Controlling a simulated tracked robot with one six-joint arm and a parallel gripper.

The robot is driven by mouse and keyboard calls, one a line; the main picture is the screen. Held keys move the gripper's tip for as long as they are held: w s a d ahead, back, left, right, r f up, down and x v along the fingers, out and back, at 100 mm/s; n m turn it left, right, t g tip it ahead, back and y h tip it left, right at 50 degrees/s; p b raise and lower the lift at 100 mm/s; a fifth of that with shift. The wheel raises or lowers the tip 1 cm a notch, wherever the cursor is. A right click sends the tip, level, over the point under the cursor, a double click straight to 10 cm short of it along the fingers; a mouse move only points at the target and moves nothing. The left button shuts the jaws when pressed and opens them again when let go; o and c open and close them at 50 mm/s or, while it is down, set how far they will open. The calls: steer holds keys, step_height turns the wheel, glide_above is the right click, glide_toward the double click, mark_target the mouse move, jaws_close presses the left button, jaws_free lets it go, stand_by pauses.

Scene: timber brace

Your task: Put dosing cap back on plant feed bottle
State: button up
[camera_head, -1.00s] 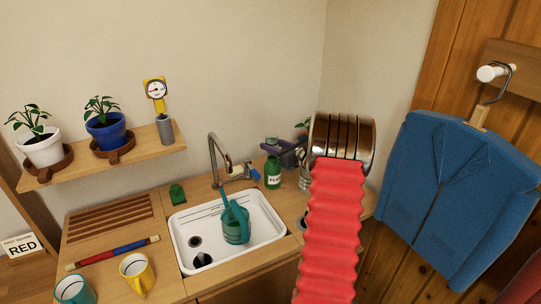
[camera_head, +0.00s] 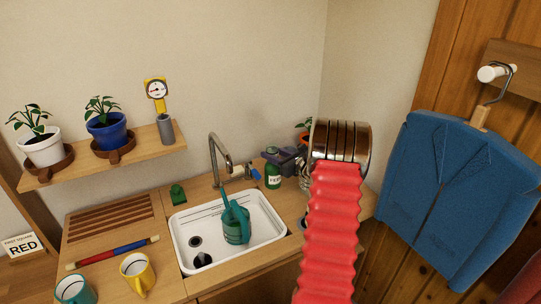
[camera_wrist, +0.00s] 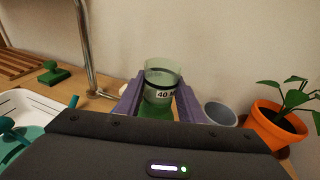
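The plant feed bottle (camera_head: 273,176) is green with a pale label and stands upright on the counter right of the sink. The dosing cap (camera_wrist: 162,82) is a clear greenish cup with a "40" marking, upright between the purple fingers of my gripper (camera_wrist: 159,101). The fingers appear to press on both its sides. Green of the bottle (camera_wrist: 155,112) shows directly below the cap. In the head view my gripper (camera_head: 273,154) is at the bottle's top. The fingers hide the join, so I cannot tell whether the cap is seated.
The tap (camera_head: 215,158) and the white sink (camera_head: 181,232) with a green watering can (camera_head: 236,222) are to the left. An orange plant pot (camera_wrist: 277,123) and a grey cup (camera_wrist: 221,113) stand close on the right. The wall is behind.

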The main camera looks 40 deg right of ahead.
steer(key=o, duration=0.4)
steer(key=shift+o, duration=0.2)
steer(key=shift+r, duration=0.15)
steer(key=s+r, duration=0.1)
steer(key=s, duration=1.1)
steer(key=shift+a+r, duration=0.3)
steer(key=shift+r, duration=0.05)
